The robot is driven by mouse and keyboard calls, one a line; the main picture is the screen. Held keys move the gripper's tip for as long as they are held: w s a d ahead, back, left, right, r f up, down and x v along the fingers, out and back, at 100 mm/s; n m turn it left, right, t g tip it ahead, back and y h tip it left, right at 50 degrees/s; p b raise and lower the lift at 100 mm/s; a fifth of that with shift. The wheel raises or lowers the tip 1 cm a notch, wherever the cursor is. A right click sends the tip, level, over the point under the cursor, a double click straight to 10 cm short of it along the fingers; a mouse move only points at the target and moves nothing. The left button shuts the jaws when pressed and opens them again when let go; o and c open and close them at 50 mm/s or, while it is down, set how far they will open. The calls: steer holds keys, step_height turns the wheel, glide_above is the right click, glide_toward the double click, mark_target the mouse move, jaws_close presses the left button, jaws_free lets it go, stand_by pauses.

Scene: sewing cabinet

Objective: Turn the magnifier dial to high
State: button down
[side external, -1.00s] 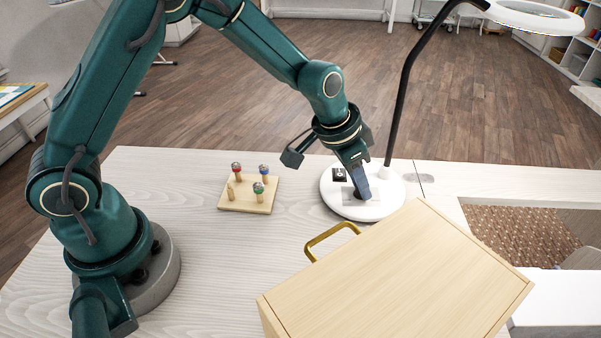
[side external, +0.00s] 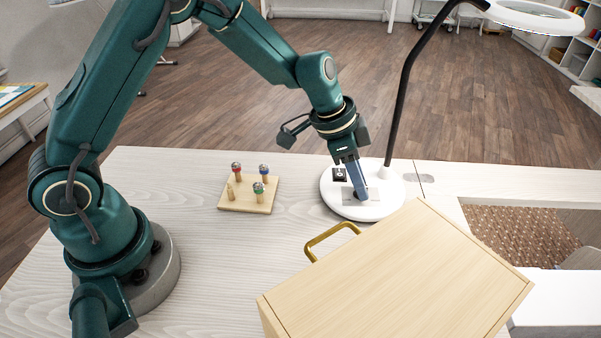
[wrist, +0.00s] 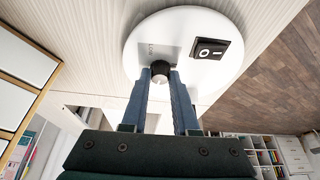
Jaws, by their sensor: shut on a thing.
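The magnifier lamp's round white base (side external: 336,205) stands on the table, with its dark stem (side external: 402,90) rising to a white ring head (side external: 535,16). In the wrist view, the small black dial (wrist: 160,68) sits on the base (wrist: 205,75) between the fingertips. My gripper (wrist: 162,76) is shut on the dial, one blue finger on each side. In the side view my gripper (side external: 358,192) reaches down onto the base and hides the dial. Small lettering beside the dial is too small to read fully.
A black rocker switch (wrist: 212,50) is beside the dial; it also shows in the side view (side external: 339,175). A wooden spool rack (side external: 246,206) stands left of the lamp. A wooden box (side external: 410,285) with a brass handle (side external: 330,236) is in front. The table between is clear.

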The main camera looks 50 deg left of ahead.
steer(key=c, duration=0.7)
jaws_free()
steer(key=shift+v, duration=2.6)
